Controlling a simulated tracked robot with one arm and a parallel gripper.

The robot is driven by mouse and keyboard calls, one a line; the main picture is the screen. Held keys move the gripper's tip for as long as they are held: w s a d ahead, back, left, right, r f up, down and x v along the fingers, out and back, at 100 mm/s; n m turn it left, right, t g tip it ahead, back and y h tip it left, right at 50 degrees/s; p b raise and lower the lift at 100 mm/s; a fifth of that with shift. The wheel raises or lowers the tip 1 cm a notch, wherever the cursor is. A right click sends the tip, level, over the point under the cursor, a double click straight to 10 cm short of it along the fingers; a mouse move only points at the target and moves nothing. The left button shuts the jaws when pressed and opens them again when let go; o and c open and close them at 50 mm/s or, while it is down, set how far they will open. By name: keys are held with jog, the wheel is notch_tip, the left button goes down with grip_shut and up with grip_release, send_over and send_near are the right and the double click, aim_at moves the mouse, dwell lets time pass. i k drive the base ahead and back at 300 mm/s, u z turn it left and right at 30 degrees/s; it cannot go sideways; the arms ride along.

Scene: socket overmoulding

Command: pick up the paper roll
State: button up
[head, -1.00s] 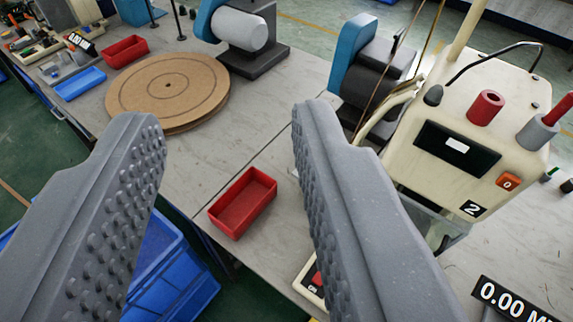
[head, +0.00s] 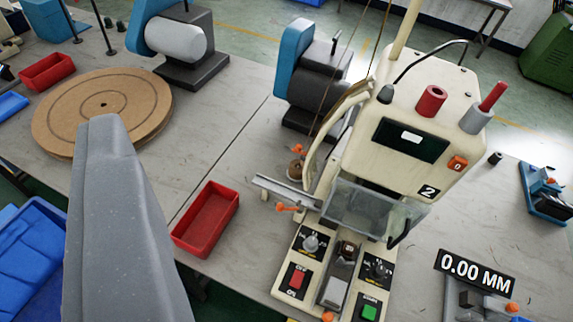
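No paper roll can be told for sure. A pale grey-white cylinder (head: 175,40) lies sideways on a blue and dark grey stand at the top left. A small red hollow roll (head: 431,101) stands on top of the cream machine (head: 400,150). My gripper (head: 104,125) shows as one smooth grey finger shape on the left, seen from its outer side. A second finger is not visible, so its opening cannot be judged. The finger tip overlaps the brown disc in the picture, well apart from both cylinders. Nothing is seen held.
A round brown disc (head: 58,108) lies on the grey table (head: 225,135). Blue bins (head: 30,255) are at the lower left. Bare tabletop lies between the disc and tray.

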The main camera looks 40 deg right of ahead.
aim_at(295, 174)
jog(key=i, duration=0.9)
jog(key=z, duration=0.05)
